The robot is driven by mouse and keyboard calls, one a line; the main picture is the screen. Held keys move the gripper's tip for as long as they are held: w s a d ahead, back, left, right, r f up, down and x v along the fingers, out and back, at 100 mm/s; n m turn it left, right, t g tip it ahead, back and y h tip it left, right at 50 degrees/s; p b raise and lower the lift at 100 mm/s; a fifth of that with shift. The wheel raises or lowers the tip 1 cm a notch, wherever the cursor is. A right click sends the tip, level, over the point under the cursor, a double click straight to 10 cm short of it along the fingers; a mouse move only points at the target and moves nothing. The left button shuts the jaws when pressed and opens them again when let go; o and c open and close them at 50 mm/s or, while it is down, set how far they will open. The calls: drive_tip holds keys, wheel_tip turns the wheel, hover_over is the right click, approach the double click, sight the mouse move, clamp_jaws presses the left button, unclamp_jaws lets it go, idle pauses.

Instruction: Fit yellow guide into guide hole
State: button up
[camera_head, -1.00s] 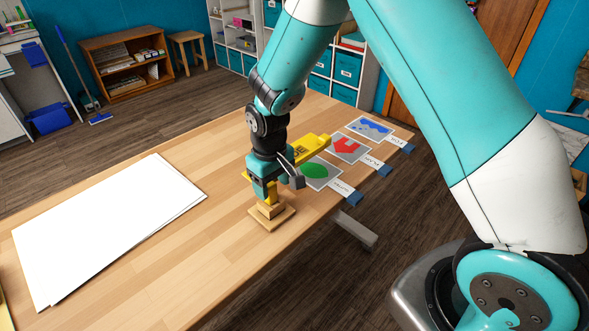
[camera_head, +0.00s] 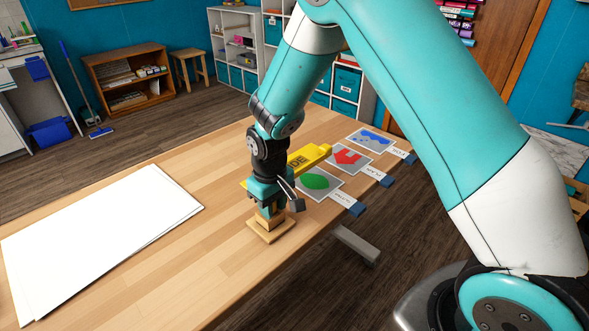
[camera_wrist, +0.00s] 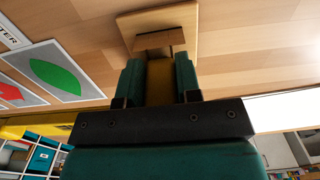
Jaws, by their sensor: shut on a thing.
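My gripper (camera_head: 268,210) points down over a small wooden block on a square wooden base (camera_head: 283,229) near the table's edge. It is shut on the yellow guide, part of which shows between the fingers in the wrist view (camera_wrist: 160,82). A long yellow bar of the guide (camera_head: 318,153), with dark letters, sticks out to the right behind the gripper. The block (camera_wrist: 160,40) lies just beyond the fingertips in the wrist view. The guide's lower end and the hole are hidden, so I cannot tell if the end is in the hole.
Cards with a green leaf shape (camera_head: 314,181), a red arrow (camera_head: 347,157) and a blue shape (camera_head: 372,136) lie to the right, with blue-ended tags. White sheets (camera_head: 95,240) lie on the left. The wooden table (camera_head: 200,265) is bare around the base.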

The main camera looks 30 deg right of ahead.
drive_tip(key=shift+r, duration=0.1)
drive_tip(key=shift+r+p, duration=2.4)
drive_tip(key=shift+r, duration=0.45)
